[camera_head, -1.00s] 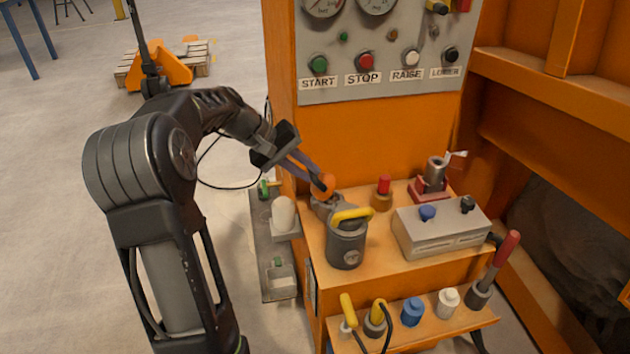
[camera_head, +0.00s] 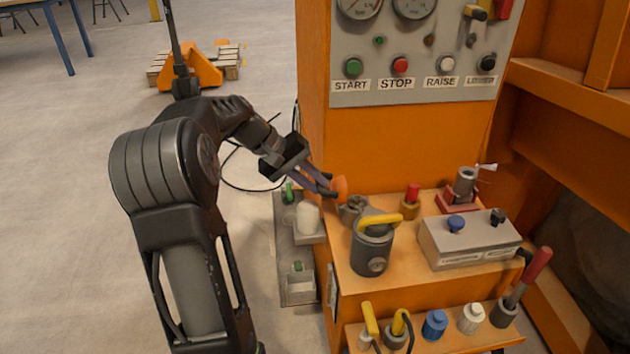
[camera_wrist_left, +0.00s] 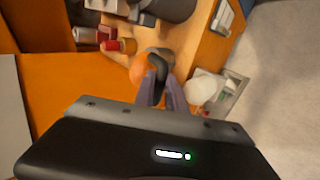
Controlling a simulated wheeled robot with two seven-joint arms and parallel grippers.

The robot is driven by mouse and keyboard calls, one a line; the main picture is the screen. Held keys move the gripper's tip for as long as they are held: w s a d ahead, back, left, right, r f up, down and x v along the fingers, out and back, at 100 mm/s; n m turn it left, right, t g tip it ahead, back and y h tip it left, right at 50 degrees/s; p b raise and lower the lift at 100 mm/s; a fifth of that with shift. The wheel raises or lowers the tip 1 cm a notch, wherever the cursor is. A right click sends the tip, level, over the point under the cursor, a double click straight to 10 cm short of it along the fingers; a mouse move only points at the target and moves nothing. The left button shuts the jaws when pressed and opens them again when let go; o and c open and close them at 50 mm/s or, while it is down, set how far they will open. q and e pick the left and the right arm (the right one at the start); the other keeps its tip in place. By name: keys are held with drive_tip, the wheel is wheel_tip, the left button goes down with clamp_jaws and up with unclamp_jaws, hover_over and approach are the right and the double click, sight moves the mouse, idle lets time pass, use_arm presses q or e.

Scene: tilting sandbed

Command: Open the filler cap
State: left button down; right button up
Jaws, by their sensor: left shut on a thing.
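The filler cap (camera_head: 341,188) shows as an orange round piece at the back left of the orange bench top, just above a grey metal neck (camera_head: 353,208). My left gripper (camera_head: 327,184) reaches it from the left and is shut at the cap. In the left wrist view the orange cap (camera_wrist_left: 139,68) lies just left of the fingertips, and a dark curved piece (camera_wrist_left: 160,60) is at their tips. Which part of the cap is between the fingers is hard to see. My right gripper is not in view.
A grey canister (camera_head: 371,250) with a yellow handle stands just in front of the neck. A grey box (camera_head: 468,246) with knobs is to its right. The control panel (camera_head: 420,60) rises behind. A side tray (camera_head: 299,285) holds a white rounded piece (camera_head: 307,217).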

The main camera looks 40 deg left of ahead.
use_arm(q)
drive_tip(key=shift+d+f, duration=0.15)
drive_tip(key=c, duration=1.4)
unclamp_jaws()
drive_tip(key=shift+o, duration=0.2)
drive_tip(key=p+v, duration=0.1)
drive_tip(key=v, duration=0.7)
drive_tip(key=shift+w, duration=0.15)
